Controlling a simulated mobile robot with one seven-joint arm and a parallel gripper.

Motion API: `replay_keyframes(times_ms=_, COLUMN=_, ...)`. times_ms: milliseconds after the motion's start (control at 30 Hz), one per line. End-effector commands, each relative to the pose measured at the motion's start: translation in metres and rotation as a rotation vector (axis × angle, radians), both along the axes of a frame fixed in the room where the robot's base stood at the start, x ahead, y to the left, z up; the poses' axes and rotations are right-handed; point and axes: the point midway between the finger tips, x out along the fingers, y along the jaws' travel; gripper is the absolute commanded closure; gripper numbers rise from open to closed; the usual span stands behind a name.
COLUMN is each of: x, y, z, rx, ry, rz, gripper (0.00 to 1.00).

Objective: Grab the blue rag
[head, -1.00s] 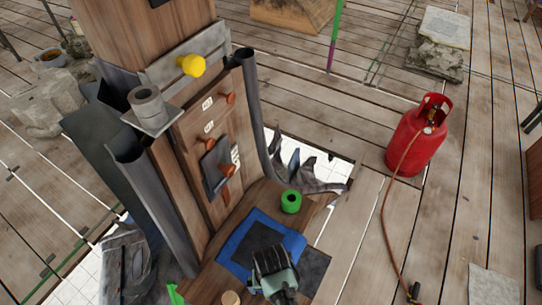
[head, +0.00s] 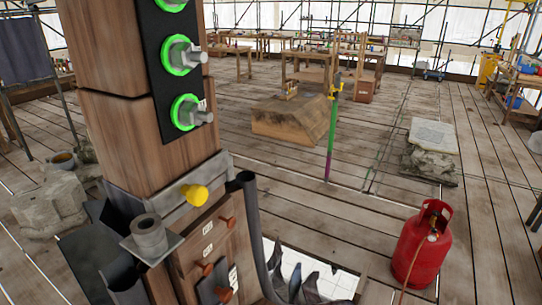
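No thing that I can clearly tell as a blue rag shows in the head view now. Small blue items (head: 526,66) are on a far bench at the right edge, too small to tell what they are. My gripper is not in view. The wooden post (head: 150,130) stands close in front, with a yellow knob (head: 194,194) and a grey metal ring (head: 149,232) on its side. The wooden ledge at its foot is out of the picture.
A red gas cylinder (head: 421,250) with a hose stands at the right. Beyond are a wooden block (head: 290,118), a green and purple pole (head: 332,130) and stone slabs (head: 432,150). Workbenches (head: 310,70) stand at the back. Open plank floor (head: 330,215) lies between.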

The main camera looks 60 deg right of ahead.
Motion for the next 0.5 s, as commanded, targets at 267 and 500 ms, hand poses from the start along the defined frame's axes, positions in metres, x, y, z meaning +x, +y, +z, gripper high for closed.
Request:
replay_keyframes(times_ms=267, x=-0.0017, y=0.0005, z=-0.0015, rx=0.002, ry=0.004, rz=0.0, gripper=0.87)
replay_keyframes(times_ms=500, x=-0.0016, y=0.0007, z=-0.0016, rx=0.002, ry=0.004, rz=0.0, gripper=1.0)
